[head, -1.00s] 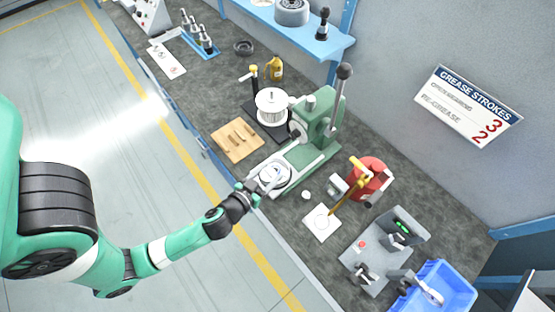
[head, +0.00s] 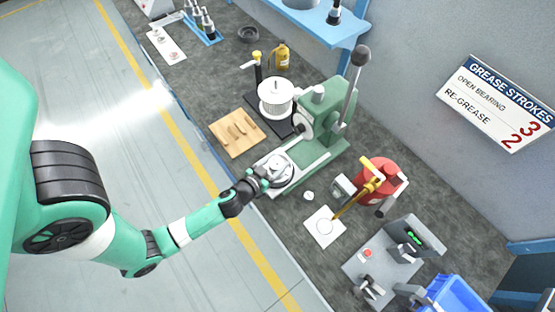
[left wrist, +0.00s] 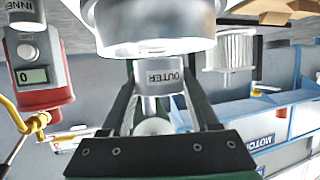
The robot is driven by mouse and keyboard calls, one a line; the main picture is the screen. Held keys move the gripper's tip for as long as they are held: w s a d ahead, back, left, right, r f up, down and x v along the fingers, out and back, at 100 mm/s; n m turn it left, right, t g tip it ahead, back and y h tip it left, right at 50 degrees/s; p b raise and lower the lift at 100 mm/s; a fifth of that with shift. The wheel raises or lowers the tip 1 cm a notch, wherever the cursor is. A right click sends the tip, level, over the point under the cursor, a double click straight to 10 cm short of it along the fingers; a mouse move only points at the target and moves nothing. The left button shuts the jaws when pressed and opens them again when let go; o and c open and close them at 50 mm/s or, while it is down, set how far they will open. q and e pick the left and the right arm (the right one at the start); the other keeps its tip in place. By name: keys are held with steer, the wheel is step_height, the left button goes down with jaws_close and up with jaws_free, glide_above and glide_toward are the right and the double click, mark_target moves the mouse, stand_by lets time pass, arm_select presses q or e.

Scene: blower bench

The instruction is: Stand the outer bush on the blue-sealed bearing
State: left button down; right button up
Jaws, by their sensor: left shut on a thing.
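My left gripper (head: 265,174) is over the near side of a pale round metal part (head: 287,174) on the green press's base. In the left wrist view, its two fingers are closed on a grey cylinder lettered OUTER, the outer bush (left wrist: 160,78). That view looks upside down, with the bench at the top. The wide silver round part (left wrist: 155,22) fills its top middle, right by the bush's end. I cannot tell if they touch. No blue seal can be made out, so I cannot identify the blue-sealed bearing. My right gripper is not in view.
The green press (head: 318,122) rises behind the round part. A small white piece (head: 308,196) lies to its right; the left wrist view shows a piece lettered INNER (left wrist: 22,10). A red grease drum (head: 382,180), wooden board (head: 236,132) and blue bin (head: 455,296) stand around.

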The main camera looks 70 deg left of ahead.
arm_select(q)
steer(key=shift+w+r, duration=0.1)
steer(key=shift+f+b, duration=0.45)
steer(key=shift+b, duration=0.15)
steer(key=c, duration=0.6)
jaws_free()
steer(key=shift+f, duration=0.1)
steer(key=o, duration=0.5)
steer(key=shift+c, duration=0.2)
